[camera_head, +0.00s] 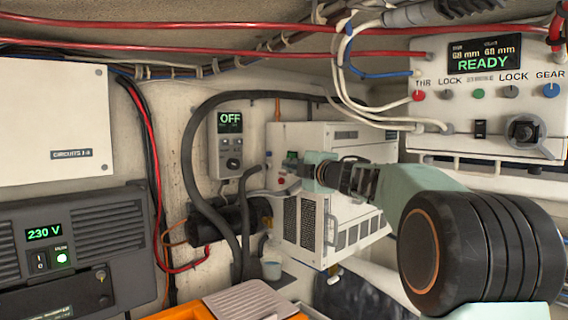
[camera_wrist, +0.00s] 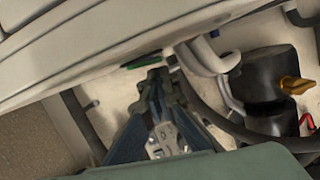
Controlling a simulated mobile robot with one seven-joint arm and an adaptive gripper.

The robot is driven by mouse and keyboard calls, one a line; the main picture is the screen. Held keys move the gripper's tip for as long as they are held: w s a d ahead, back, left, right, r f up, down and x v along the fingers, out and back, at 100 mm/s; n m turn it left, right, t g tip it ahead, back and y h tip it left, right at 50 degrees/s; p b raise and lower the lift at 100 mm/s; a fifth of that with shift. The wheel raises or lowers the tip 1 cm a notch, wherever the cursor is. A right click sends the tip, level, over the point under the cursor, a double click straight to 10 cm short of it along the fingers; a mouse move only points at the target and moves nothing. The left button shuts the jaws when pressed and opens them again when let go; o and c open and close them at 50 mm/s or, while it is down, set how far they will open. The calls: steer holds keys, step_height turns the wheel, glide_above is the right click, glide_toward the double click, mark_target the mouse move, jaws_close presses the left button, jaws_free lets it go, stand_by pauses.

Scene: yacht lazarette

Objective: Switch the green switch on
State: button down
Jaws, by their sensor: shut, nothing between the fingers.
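My gripper (camera_wrist: 157,76) is shut and empty in the wrist view. Its tips are close to a small green part (camera_wrist: 142,62) at the edge of a pale casing; I cannot tell whether they touch. This green part looks like the green switch, but its position is not readable. In the head view my arm reaches left to the front of the white unit (camera_head: 345,140), where small red and green-blue controls (camera_head: 290,156) show. My fingertips are not clear there.
A pale hose (camera_wrist: 207,58) and black cylinder (camera_wrist: 265,75) lie close beside my gripper. A controller reading OFF (camera_head: 230,145) hangs on the wall. A panel reading READY (camera_head: 483,85) and a 230 V box (camera_head: 75,250) with a lit green button stand at the sides.

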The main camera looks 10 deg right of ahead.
steer(key=shift+w+d, duration=0.1)
stand_by(0.3)
steer(key=shift+w+d+f+n+b, duration=0.15)
steer(key=shift+d+n+b, duration=0.1)
steer(key=shift+n+b, duration=0.2)
steer(key=shift+a, duration=0.1)
steer(key=s+b, duration=0.3)
steer(key=s, duration=0.8)
steer(key=shift+s+f, duration=0.3)
steer(key=shift+f, duration=0.05)
